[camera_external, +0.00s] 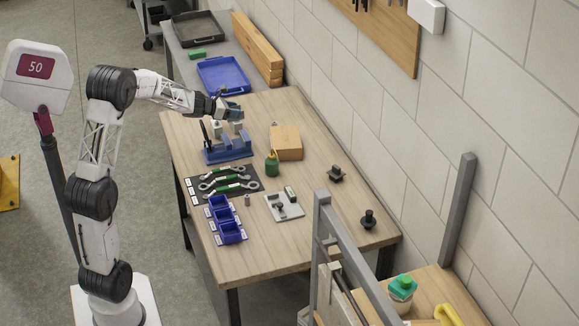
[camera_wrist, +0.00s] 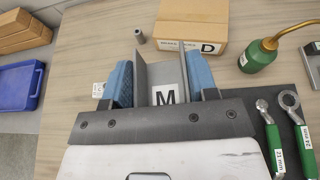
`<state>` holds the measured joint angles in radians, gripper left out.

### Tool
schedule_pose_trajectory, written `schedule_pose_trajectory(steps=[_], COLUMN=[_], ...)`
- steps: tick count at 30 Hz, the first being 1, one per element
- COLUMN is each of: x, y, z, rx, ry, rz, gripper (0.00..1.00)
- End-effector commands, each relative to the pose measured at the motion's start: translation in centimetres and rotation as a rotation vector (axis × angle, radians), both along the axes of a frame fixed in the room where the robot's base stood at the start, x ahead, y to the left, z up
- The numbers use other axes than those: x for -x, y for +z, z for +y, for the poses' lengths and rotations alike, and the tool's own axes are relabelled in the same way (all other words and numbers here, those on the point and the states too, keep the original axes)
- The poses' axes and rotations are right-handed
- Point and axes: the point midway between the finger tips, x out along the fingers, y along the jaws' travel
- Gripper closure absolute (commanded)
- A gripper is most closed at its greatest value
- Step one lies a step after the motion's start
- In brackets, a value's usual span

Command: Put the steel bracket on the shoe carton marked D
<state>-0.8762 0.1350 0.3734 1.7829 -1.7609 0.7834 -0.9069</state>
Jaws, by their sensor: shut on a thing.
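The shoe carton marked D (camera_wrist: 180,22) is a closed brown box with a D label on its near side. It stands on the workbench and also shows in the external view (camera_external: 286,138). My gripper (camera_wrist: 161,82) has blue finger pads and is shut on the grey steel bracket (camera_wrist: 142,77), whose upright plates show between the pads. A white label with an M shows between the plates; I cannot tell what it is fixed to. In the external view my gripper (camera_external: 232,112) is above the bench, left of the carton and over a blue fixture (camera_external: 230,150).
A green oil can (camera_wrist: 258,55) stands right of the carton. Green-handled wrenches (camera_wrist: 274,143) lie on a dark mat. Blue bins (camera_external: 224,218) are nearer the front. A blue tray (camera_external: 222,74) and wooden beams (camera_external: 257,50) are at the back. A small grey cylinder (camera_wrist: 139,36) stands left of the carton.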

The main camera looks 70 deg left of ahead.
Motion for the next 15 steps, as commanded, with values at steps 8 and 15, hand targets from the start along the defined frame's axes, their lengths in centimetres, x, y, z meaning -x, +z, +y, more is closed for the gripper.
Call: schedule_pose_trajectory(steps=[8, 15], x=[-3.7, -5.7], y=[0.0, -0.3], z=[-6.9, -11.8], rx=[0.003, 0.007], ry=[-0.019, -0.028], rz=[0.004, 0.012], gripper=[0.81, 0.81])
